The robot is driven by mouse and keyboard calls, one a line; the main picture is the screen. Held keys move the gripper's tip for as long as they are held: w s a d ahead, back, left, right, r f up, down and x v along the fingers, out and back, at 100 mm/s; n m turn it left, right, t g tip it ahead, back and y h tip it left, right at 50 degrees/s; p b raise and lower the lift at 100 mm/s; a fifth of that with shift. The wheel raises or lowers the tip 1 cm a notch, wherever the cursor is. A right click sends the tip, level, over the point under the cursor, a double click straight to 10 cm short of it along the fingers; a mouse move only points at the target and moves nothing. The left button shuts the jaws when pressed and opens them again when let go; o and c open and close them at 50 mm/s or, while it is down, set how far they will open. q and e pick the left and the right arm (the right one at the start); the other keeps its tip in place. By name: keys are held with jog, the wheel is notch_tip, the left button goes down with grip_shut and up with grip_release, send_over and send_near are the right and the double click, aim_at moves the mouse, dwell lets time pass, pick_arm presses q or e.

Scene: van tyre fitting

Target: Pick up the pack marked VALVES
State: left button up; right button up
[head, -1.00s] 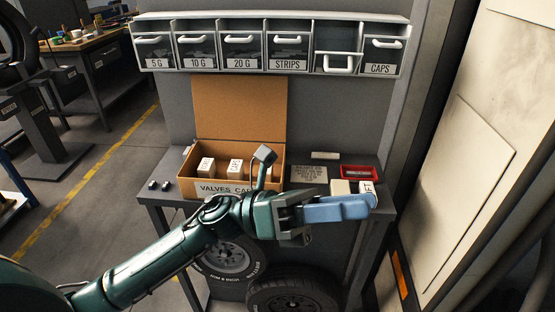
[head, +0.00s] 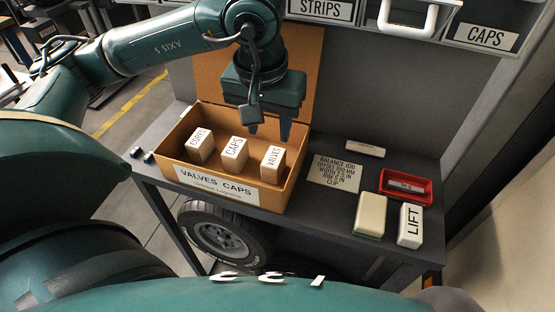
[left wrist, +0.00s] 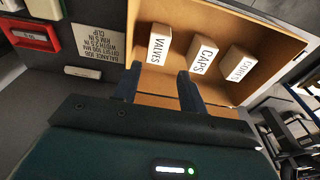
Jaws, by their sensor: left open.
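The pack marked VALVES (head: 272,161) is a small white and tan block. It stands at the right end of a row in the open cardboard box (head: 221,194), beside the CAPS pack (head: 234,152) and a pack that appears to read CORES (head: 200,145). My left gripper (head: 269,132) points down over the box, its fingers apart, empty, behind and above the VALVES pack. In the left wrist view the VALVES pack (left wrist: 160,44) lies just beyond the open fingers (left wrist: 158,80), nearly between their tips. My right gripper is out of view.
The box's raised lid (head: 312,75) stands behind my gripper. To the right on the bench lie a printed card (head: 336,172), a red tray (head: 405,187), a cream block (head: 370,215) and a LIFT pack (head: 410,225). Drawers (head: 486,36) hang above.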

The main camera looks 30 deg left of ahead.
aim_at(274, 157)
pick_arm(q)
jog(key=f, duration=0.3)
jog(key=w+f, duration=0.1)
jog(key=f, duration=0.5)
jog(key=shift+w+d+f, duration=0.1)
jog(key=shift+w+f, duration=0.05)
jog(key=c, duration=0.7)
